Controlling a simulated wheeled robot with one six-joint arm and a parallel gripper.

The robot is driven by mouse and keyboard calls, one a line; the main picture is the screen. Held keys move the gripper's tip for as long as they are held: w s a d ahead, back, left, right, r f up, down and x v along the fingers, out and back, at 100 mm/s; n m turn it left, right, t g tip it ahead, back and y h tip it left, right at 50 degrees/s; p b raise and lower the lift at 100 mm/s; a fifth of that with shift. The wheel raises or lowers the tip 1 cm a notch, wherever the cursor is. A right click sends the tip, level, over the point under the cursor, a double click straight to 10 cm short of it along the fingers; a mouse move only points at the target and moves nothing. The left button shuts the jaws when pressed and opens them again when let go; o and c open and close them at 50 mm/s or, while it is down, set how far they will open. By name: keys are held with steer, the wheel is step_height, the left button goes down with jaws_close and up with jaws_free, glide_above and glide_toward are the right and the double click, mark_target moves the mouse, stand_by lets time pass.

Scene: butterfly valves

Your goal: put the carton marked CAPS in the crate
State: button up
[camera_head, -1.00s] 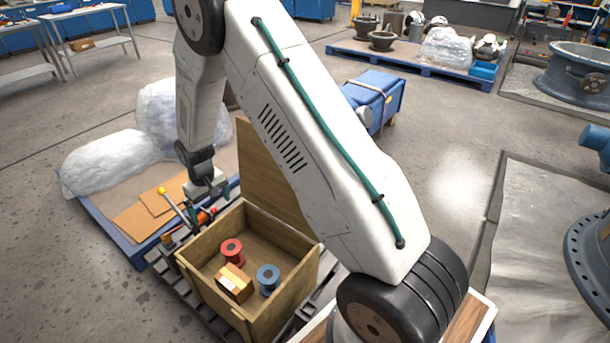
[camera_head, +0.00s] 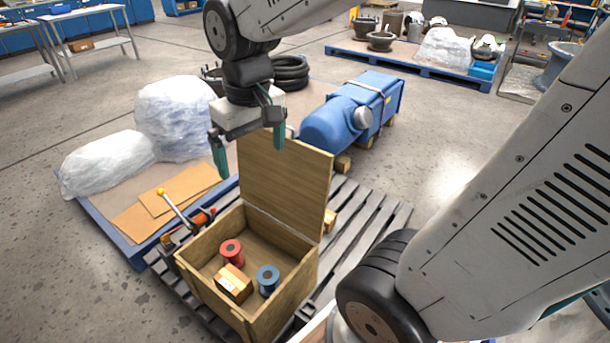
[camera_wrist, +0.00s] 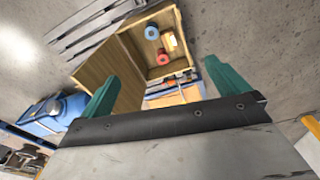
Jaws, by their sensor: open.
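The wooden crate (camera_head: 213,295) stands open on a slatted pallet, its lid (camera_head: 285,185) upright at the back. It also shows in the wrist view (camera_wrist: 127,42). Inside lie a small brown carton (camera_head: 233,284), a red spool (camera_head: 232,251) and a blue spool (camera_head: 268,279). The carton also shows in the wrist view (camera_wrist: 171,41). I cannot read any marking on it. Another small brown box or block (camera_head: 330,221) is partly hidden behind the lid. My gripper (camera_head: 249,153) is open and empty, in the air by the lid's top left.
A lever with a yellow ball (camera_head: 161,192) and orange parts lies left of the crate. Flat cardboard (camera_head: 150,217) and plastic-wrapped bundles (camera_head: 178,118) are on a blue pallet. A blue motor-like unit (camera_head: 350,125) stands behind the lid.

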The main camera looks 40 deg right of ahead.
steer(key=s+r, duration=0.1)
steer(key=s, duration=1.2)
steer(key=shift+s+d+r, duration=0.15)
steer(key=shift+d+r, duration=0.05)
steer(key=shift+r, duration=0.05)
